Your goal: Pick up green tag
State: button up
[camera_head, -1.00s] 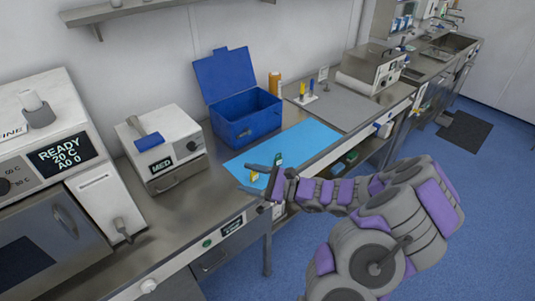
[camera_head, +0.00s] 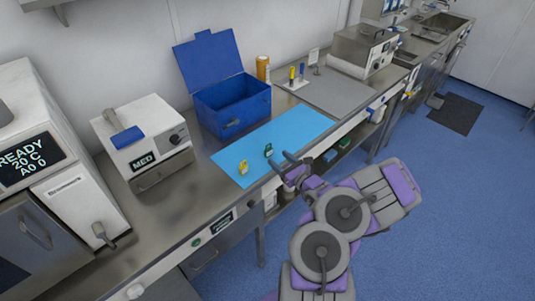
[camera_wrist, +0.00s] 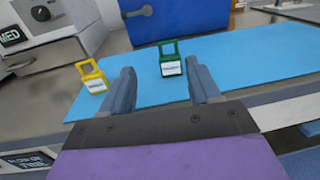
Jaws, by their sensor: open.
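The green tag (camera_head: 268,150) stands on the blue mat (camera_head: 300,130), near the mat's middle. In the wrist view the green tag (camera_wrist: 170,60) shows a white label and lies beyond the fingertips, between them in the picture. A yellow tag (camera_head: 243,167) stands to its left on the mat; it also shows in the wrist view (camera_wrist: 92,76). My gripper (camera_head: 285,164) is open and empty at the mat's front edge, close to the green tag and apart from it. Both fingers of my gripper (camera_wrist: 160,80) show in the wrist view.
An open blue box (camera_head: 232,108) stands behind the mat. A white MED device (camera_head: 142,145) stands to the left. An orange bottle (camera_head: 263,68) and a small rack with pens (camera_head: 293,82) stand behind. A grey board (camera_head: 340,98) lies to the right.

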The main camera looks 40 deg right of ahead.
aim_at(271, 150)
jog(key=w, duration=0.3)
jog(key=w+d+b, duration=0.1)
jog(key=w, duration=0.1)
jog(key=shift+w+f, duration=0.15)
jog(key=shift+w, duration=0.05)
jog(key=shift+w+b, duration=0.35)
jog(key=shift+w, duration=0.35)
jog(key=w, duration=0.2)
jog(key=w+b, duration=0.1)
jog(key=w, duration=0.1)
jog(key=shift+d, duration=0.25)
jog(key=shift+d+r, duration=0.1)
jog(key=shift+r, duration=0.1)
jog(key=shift+c, duration=0.4)
jog(key=c, duration=1)
jog(key=shift+o, duration=0.2)
